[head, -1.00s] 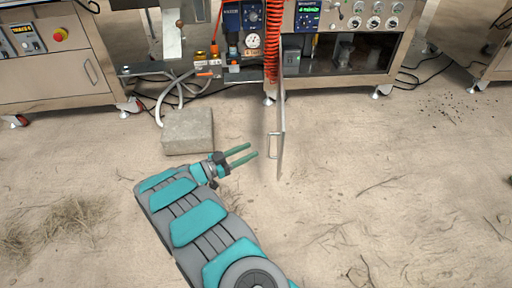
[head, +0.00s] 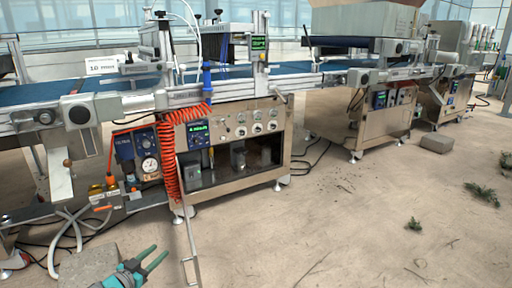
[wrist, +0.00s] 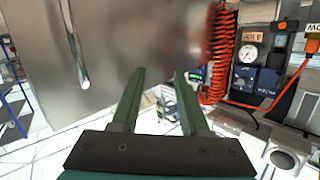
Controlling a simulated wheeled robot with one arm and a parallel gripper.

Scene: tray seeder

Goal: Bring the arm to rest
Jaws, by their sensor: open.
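My gripper (head: 150,262) is at the bottom left of the head view, its two green fingers apart and nothing between them. It also shows in the wrist view (wrist: 159,78), open and empty. In the wrist view a grey metal door panel (wrist: 130,35) with a bar handle (wrist: 74,45) fills the upper left, beyond the fingers. In the head view the door (head: 190,235) is seen nearly edge-on, standing open to the right of my gripper. Most of my arm is out of the head view.
The seeder cabinet (head: 235,190) stands behind the door, with a red coiled hose (head: 168,160) and gauges. A concrete block (head: 88,266) lies beside my gripper. Conveyor machines (head: 365,110) stand at the back right. The sandy floor (head: 350,220) at right is mostly clear.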

